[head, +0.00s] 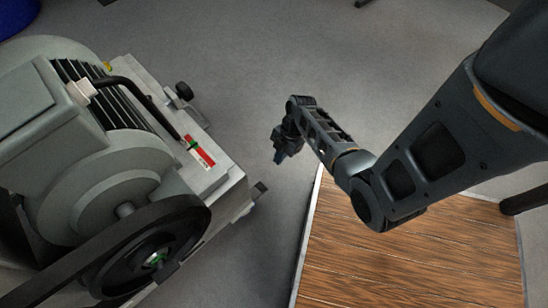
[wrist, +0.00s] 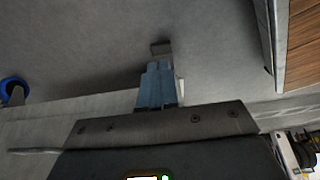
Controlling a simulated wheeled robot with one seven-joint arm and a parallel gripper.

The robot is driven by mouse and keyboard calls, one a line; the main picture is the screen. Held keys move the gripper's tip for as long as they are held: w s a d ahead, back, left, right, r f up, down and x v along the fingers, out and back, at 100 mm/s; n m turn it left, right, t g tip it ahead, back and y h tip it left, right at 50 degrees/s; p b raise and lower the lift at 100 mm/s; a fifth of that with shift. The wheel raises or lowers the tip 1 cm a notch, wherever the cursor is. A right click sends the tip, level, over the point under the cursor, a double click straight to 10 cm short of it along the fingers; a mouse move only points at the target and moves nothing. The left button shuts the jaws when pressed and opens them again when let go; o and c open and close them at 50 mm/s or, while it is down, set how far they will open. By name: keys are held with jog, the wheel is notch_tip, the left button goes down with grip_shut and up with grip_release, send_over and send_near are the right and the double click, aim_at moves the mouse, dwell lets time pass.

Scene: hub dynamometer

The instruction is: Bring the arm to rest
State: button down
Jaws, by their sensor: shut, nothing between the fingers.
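My arm reaches in from the right of the head view and is bent over the grey floor (head: 260,60). My gripper (head: 278,158) hangs between the machine and the wooden table, apart from both. In the wrist view its blue fingers (wrist: 157,85) are together, with nothing between them. The fingertips are small and dark in the head view.
A grey dynamometer (head: 100,170) with a black belt and pulley stands at left on a wheeled base. A wooden tabletop (head: 400,260) lies below my arm. A blue round object (wrist: 14,84) is at left in the wrist view. Floor beyond my gripper is clear.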

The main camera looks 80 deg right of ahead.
jog(key=shift+s+d+r, duration=0.2)
jog(key=shift+d+r, duration=0.1)
jog(key=shift+r, duration=0.1)
jog(key=shift+s+a, duration=0.1)
dwell(0.3)
jog(key=s+a+r+m+t+h, duration=0.2)
jog(key=s+a+r+m+h, duration=0.3)
jog(key=s+r+h, duration=0.15)
jog(key=s+a+r+m+t+y, duration=0.1)
jog(key=a+r+m+t, duration=0.3)
jog(key=r, duration=0.8)
jog(key=a+r+t+y, duration=0.1)
jog(key=a+r+t, duration=0.2)
jog(key=a+r, duration=0.6)
jog(key=s+a+r+m+t+y, duration=0.1)
jog(key=a+r+m+t, duration=0.2)
jog(key=r, duration=1.1)
notch_tip(320, 180, up, 24)
jog(key=p, duration=2.4)
jog(key=shift+r+p, duration=0.15)
jog(key=shift+p, duration=0.2)
